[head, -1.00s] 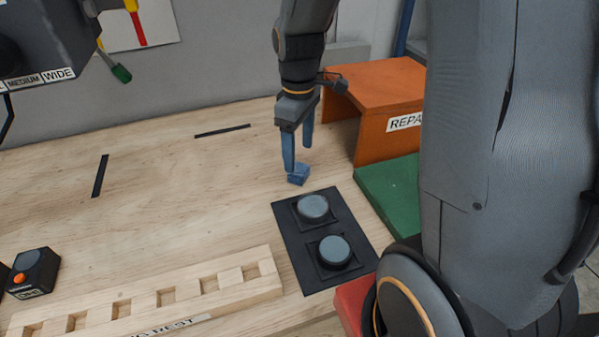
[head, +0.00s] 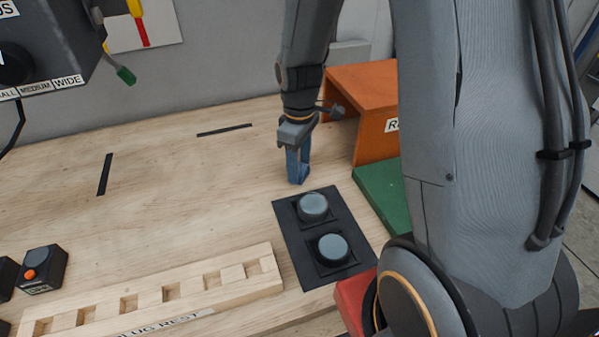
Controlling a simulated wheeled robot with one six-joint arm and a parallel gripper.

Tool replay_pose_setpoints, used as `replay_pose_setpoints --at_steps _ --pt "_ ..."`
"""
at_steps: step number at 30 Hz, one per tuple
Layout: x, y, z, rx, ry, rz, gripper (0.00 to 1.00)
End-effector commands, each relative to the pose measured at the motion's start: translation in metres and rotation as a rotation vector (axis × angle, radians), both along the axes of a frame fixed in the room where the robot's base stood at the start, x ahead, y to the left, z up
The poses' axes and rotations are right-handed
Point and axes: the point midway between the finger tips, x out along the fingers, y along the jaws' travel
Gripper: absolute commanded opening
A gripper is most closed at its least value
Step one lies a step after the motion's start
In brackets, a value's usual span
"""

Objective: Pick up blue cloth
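The blue cloth (head: 299,178) is a small folded piece on the wooden bench, just behind the black pad with two round grey knobs. My gripper (head: 298,172) points down right at it in the head view. Its blue-grey fingers overlap the cloth in the picture and hide much of it.
The black pad (head: 288,225) is close in front of the gripper. An orange stand (head: 365,92) and a green mat (head: 378,190) lie to the right. A slotted wooden rest (head: 150,296) is at front left. The bench left of the gripper is mostly clear.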

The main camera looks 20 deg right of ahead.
Motion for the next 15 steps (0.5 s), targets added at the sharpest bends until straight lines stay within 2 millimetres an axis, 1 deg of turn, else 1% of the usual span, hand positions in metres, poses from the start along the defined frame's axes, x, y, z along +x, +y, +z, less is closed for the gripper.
replay_pose_setpoints --at_steps 1,3,4,5,11,15 --pt "-0.0001 0.0001 0.0 0.0 0.0 0.0 0.33" --pt "-0.0001 0.0 0.0 0.0 0.0 0.0 0.25" --pt "-0.0001 0.0001 0.0001 0.0 0.0 0.0 0.25" --pt "-0.0001 0.0 0.0001 0.0 0.0 0.0 0.21" --pt "0.0001 0.0001 0.0009 0.0 0.0 0.0 0.21" --pt "0.0005 0.0001 0.0063 0.0 -0.001 0.0 0.21"
